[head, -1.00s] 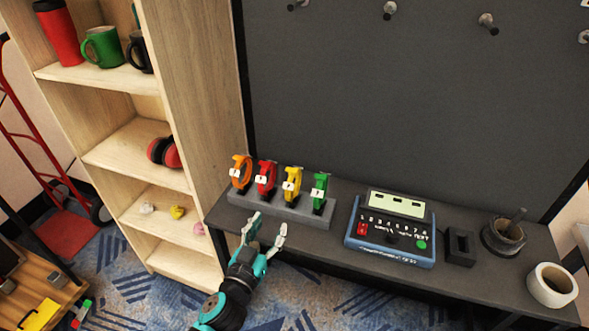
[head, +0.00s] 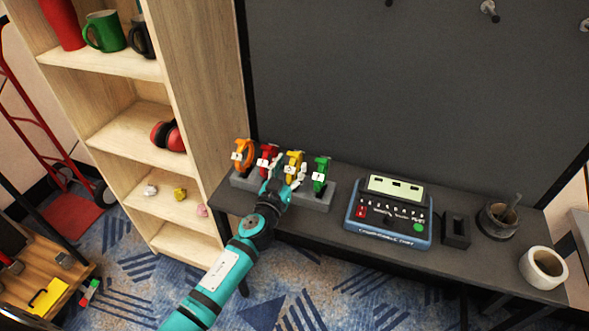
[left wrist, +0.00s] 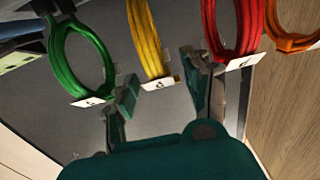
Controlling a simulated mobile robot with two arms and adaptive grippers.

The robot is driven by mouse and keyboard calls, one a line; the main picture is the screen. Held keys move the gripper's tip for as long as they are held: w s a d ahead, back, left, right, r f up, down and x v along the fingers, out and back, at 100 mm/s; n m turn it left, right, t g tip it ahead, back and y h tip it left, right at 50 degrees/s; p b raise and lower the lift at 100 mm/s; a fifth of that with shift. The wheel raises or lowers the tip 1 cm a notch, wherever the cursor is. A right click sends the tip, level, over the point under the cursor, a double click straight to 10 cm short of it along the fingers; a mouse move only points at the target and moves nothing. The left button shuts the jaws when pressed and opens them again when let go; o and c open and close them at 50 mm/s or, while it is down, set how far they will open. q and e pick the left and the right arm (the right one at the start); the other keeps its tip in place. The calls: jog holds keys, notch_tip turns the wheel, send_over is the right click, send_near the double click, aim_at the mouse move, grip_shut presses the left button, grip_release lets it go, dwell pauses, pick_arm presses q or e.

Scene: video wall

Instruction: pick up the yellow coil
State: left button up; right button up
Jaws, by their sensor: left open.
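The yellow coil (head: 296,157) hangs upright on a grey stand (head: 316,201), between a red coil (head: 268,154) and a green coil (head: 321,168). My left gripper (head: 284,173) is open in front of it and partly hides the lower coils. In the left wrist view the yellow coil (left wrist: 145,40), with a white tag at its lower end, shows between the two spread fingers of the left gripper (left wrist: 158,82). I cannot tell whether a finger touches it. My right gripper is not in view.
An orange coil (head: 243,153) hangs at the stand's left end. A wooden bookcase (head: 200,110) rises close on the left.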

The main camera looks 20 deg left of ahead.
pick_arm(q)
jog(key=w, duration=0.3)
jog(key=shift+w+d, duration=0.1)
jog(key=shift+w, duration=0.25)
jog(key=shift+r, duration=0.1)
jog(key=shift+s, duration=0.1)
grip_shut()
